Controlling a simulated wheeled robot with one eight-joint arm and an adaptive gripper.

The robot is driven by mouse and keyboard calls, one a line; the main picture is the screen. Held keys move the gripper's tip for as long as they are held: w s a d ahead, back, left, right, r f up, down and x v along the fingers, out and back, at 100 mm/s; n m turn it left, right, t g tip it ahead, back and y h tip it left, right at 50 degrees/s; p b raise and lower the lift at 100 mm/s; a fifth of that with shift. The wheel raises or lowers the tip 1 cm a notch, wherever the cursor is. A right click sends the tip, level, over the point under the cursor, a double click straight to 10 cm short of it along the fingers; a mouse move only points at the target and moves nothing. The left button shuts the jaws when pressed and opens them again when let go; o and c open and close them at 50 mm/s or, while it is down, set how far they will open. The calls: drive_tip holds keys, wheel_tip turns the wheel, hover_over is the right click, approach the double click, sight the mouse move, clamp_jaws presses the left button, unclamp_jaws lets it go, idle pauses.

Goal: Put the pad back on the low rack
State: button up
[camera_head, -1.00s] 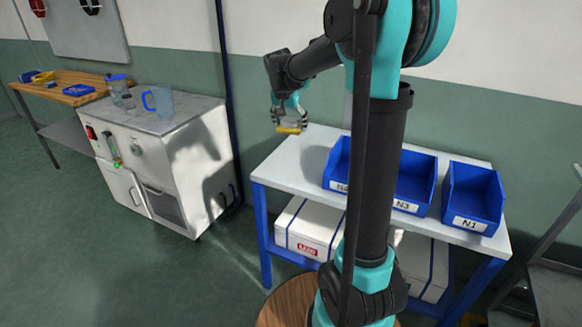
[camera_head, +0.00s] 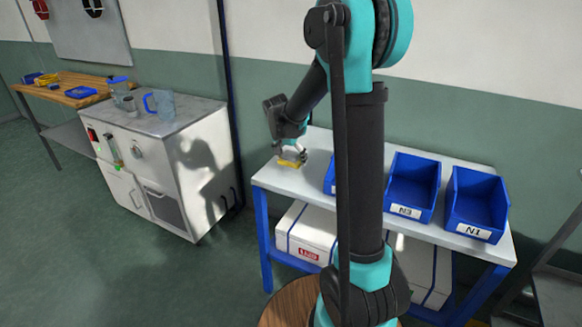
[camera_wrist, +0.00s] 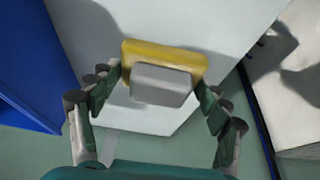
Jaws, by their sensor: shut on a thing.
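The pad is a yellow block with a grey grip on top. In the wrist view the pad (camera_wrist: 163,57) lies between my gripper's fingers (camera_wrist: 158,90), which touch it at both ends. In the head view my gripper (camera_head: 291,153) points down over the left end of the low rack (camera_head: 262,178), a pale-topped table with blue legs. The pad (camera_head: 289,163) is under the fingertips, at or just above the rack top. I cannot tell whether it touches the surface.
Blue bins stand on the rack to the right, including bin N3 (camera_head: 412,185) and bin N1 (camera_head: 476,205). White boxes (camera_head: 305,232) sit on the lower shelf. A white cabinet (camera_head: 165,170) with a blue jug (camera_head: 160,103) stands to the left. The rack top around the pad is clear.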

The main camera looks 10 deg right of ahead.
sight(291, 173)
drive_tip(key=shift+f, duration=2.05)
drive_tip(key=shift+f, duration=0.1)
drive_tip(key=o, duration=1.3)
drive_tip(key=shift+o, duration=0.2)
drive_tip(key=v, duration=1.2)
drive_tip(key=s+d+f+n+y, duration=0.1)
drive_tip(key=s+d+f+n, duration=0.1)
drive_tip(key=s, duration=0.7)
drive_tip(key=s+d+f+n+y, duration=0.1)
drive_tip(key=s+d+f+n, duration=0.1)
drive_tip(key=s+f, duration=0.3)
drive_tip(key=s+d+f+n, duration=0.2)
drive_tip(key=s+f+n, duration=0.1)
drive_tip(key=s, duration=0.9)
drive_tip(key=shift+s+d+f+y, duration=0.35)
drive_tip(key=shift+d+f+y, duration=0.05)
drive_tip(key=shift+f, duration=0.2)
